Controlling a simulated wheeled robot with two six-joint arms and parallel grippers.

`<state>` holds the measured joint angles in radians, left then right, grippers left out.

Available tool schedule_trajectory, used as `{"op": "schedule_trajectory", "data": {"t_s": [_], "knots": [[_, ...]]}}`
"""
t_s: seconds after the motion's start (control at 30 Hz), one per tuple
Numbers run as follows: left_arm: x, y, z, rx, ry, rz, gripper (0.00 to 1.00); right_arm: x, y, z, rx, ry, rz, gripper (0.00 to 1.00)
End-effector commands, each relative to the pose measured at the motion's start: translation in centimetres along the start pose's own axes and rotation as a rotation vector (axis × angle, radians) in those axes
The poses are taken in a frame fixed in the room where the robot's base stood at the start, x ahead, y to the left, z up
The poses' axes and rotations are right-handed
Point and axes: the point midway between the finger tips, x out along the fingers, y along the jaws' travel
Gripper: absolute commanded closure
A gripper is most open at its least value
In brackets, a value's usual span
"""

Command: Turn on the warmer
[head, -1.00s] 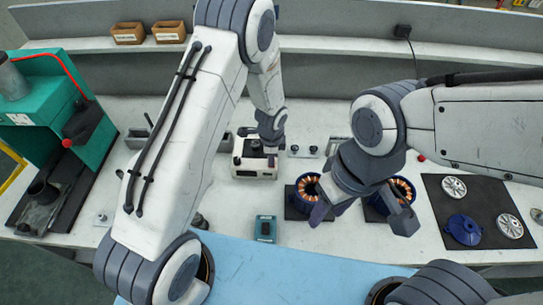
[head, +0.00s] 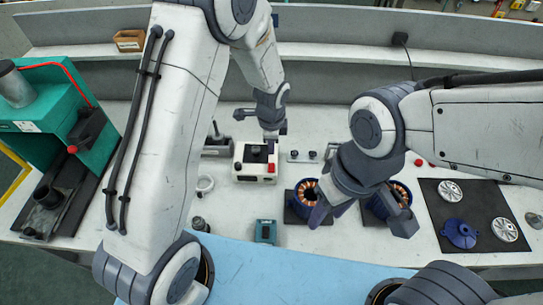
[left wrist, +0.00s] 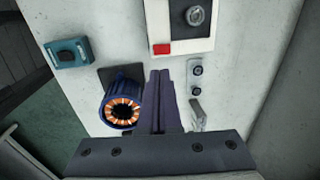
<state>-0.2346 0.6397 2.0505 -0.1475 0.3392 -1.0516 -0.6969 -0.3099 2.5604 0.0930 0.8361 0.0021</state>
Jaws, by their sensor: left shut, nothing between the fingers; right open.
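The white box-shaped unit with a dark top, apparently the warmer (head: 246,176), stands mid-bench in the head view. A red switch (head: 271,168) is on its front right; the left wrist view shows the unit (left wrist: 177,41) with a red switch (left wrist: 162,48) and a round knob-like part (left wrist: 195,15). Whether it is on cannot be told. My left gripper (head: 271,136) is shut and empty, just behind and above the unit; its closed fingers (left wrist: 160,82) show in the wrist view. My right gripper (head: 362,218) is open and empty over the blue copper-wound rings.
Blue copper-wound rings (head: 305,191) sit on dark pads in front. A small panel with two knobs (head: 302,156) is right of the unit. A teal box (head: 265,231) lies near the front edge. A green press (head: 92,130) stands left; a dark mat (head: 440,190) lies right.

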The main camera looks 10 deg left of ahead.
Motion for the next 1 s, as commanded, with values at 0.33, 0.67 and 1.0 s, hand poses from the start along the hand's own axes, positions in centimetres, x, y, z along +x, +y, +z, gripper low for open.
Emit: {"op": "schedule_trajectory", "data": {"t_s": [0.33, 0.67, 1.0], "knots": [[-2.9, 0.1, 0.0, 0.000, 0.000, 0.001, 1.00, 0.6, 0.0, 0.0, 0.001, 0.000, 0.000, 0.50], [-2.9, 0.1, 0.0, 0.000, 0.000, 0.001, 1.00, 0.7, 0.1, 0.0, 0.001, 0.001, 0.000, 0.50], [-1.7, -0.5, -0.2, 0.000, 0.002, -0.032, 1.00, 7.3, 0.5, 0.4, 0.000, 0.000, 0.000, 0.50]]}}
